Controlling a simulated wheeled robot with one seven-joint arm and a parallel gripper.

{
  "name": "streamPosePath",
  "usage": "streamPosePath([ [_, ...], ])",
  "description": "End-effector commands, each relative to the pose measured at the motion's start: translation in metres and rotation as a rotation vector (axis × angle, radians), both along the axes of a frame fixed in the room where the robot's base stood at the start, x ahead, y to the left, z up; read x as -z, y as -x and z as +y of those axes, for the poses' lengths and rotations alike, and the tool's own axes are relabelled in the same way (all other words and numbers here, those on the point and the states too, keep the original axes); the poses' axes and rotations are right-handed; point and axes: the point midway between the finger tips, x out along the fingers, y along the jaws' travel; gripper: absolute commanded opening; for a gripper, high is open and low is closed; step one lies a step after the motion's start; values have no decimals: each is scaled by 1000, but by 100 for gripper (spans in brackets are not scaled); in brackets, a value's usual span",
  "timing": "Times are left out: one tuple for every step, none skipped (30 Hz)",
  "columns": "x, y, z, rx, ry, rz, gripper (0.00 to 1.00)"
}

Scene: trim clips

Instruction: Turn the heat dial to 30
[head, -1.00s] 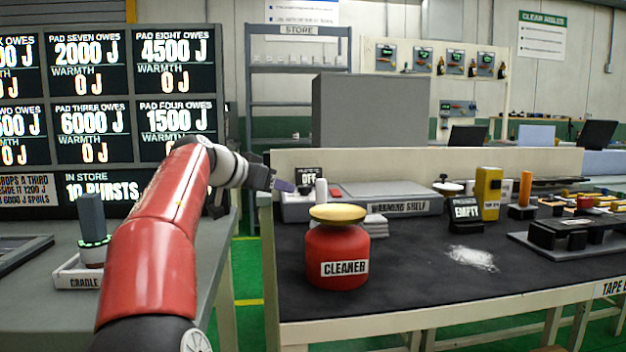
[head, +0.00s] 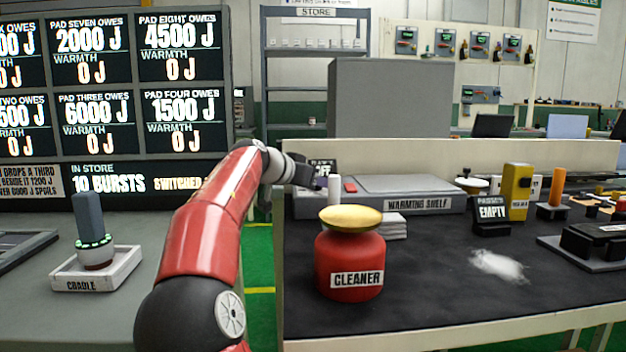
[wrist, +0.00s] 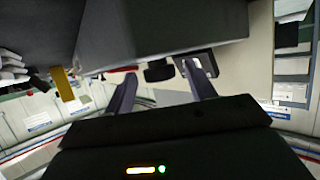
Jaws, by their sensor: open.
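The warming shelf (head: 425,205) is a low grey unit with a label on its front, at the back left of the dark bench. A small sign (head: 322,167) reading OFF stands at its left end, partly covered by my gripper. I cannot make out the heat dial or its setting; my gripper may hide it. My gripper (head: 318,182) is at the shelf's left end, empty. In the wrist view its two fingers (wrist: 161,82) are spread apart, and a small dark block (wrist: 159,71) shows between and beyond the tips; I cannot tell what it is.
A red CLEANER jar (head: 350,262) with a yellow top stands near the bench's left edge. A white cylinder (head: 334,189) and a white stack (head: 393,226) stand by the shelf. A cradle (head: 97,270) is on the left table. A white powder patch (head: 498,264) lies on the bench.

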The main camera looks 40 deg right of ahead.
Motion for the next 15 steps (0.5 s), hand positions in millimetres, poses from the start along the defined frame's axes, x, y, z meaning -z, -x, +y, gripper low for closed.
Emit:
streamPosePath([
  [0, 0, 0, 0, 0, 0, 55],
  [1, 0, -1, 0, 0, 0, 55],
  [1, 0, 0, 0, 0, 0, 55],
  [1, 0, 0, 0, 0, 1, 55],
  [1, 0, 0, 0, 0, 0, 55],
  [1, 0, 0, 0, 0, 0, 55],
  [0, 0, 0, 0, 0, 0, 51],
  [0, 0, 0, 0, 0, 0, 47],
  [0, 0, 0, 0, 0, 0, 42],
  [0, 0, 0, 0, 0, 0, 38],
  [0, 0, 0, 0, 0, 0, 34],
  [0, 0, 0, 0, 0, 0, 29],
  [0, 0, 0, 0, 0, 0, 25],
  [0, 0, 0, 0, 0, 0, 21],
  [0, 0, 0, 0, 0, 0, 16],
])
